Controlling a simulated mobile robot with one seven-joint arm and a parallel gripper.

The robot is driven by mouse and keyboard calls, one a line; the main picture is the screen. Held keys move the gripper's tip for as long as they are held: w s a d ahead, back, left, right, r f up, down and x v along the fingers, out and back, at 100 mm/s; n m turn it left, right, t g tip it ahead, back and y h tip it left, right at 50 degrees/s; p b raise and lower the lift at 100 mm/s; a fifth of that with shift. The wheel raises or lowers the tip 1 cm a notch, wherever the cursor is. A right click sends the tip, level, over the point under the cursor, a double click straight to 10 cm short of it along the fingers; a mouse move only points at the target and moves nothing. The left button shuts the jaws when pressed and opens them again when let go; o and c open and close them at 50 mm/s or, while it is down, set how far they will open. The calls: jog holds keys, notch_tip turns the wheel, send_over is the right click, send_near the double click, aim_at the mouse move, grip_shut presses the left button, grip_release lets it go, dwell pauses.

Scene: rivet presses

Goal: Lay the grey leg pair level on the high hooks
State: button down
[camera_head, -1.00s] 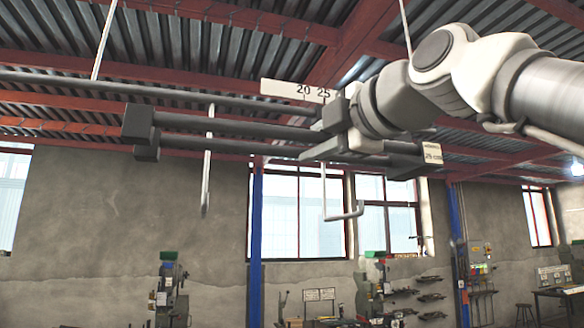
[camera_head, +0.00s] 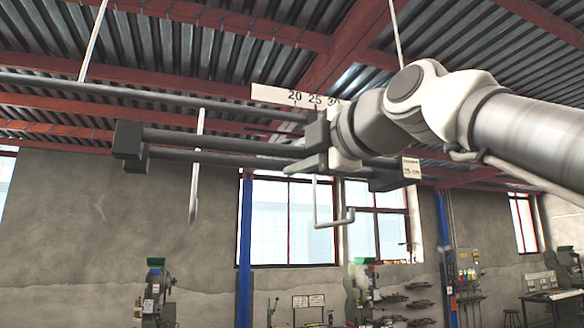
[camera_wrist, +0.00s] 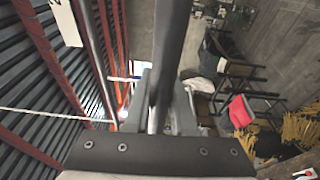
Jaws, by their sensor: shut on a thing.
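The grey leg pair is two dark parallel bars (camera_head: 220,146) with dark end blocks, at left (camera_head: 129,140) and right (camera_head: 385,180); a pale label sits on the right end. It slopes gently down to the right in the head view. My gripper (camera_head: 318,150) is shut on it right of its middle. One bar runs up the middle of the wrist view (camera_wrist: 172,40), between the fingers (camera_wrist: 160,100). A white left hook (camera_head: 195,185) and a right hook with an upturned foot (camera_head: 333,222) hang near it. The pair appears above both hook bottoms; depth between them is unclear.
A long grey overhead rail (camera_head: 100,88) carries a white numbered scale plate (camera_head: 292,97), partly hidden by my gripper. Thin white hanger rods rise to the red roof beams. Blue posts (camera_head: 245,230), machines (camera_head: 155,290) and windows stand well behind. Air below the pair looks clear.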

jog(key=shift+w+a+f+p, duration=0.55)
jog(key=shift+w+a+p, duration=0.75)
jog(key=shift+w, duration=2.25)
jog(key=shift+w+d+f+b, duration=0.1)
jog(key=shift+d+f+b, duration=0.05)
jog(key=shift+f+b, duration=1.25)
jog(key=shift+w+d+f+b, duration=0.1)
jog(key=shift+f+b, duration=1)
jog(key=shift+f, duration=0.45)
jog(key=c, duration=0.8)
grip_release()
jog(key=shift+s, duration=0.1)
jog(key=shift+o, duration=0.6)
jog(key=shift+f, duration=0.15)
jog(key=b+v, duration=0.5)
jog(key=v, duration=1.2)
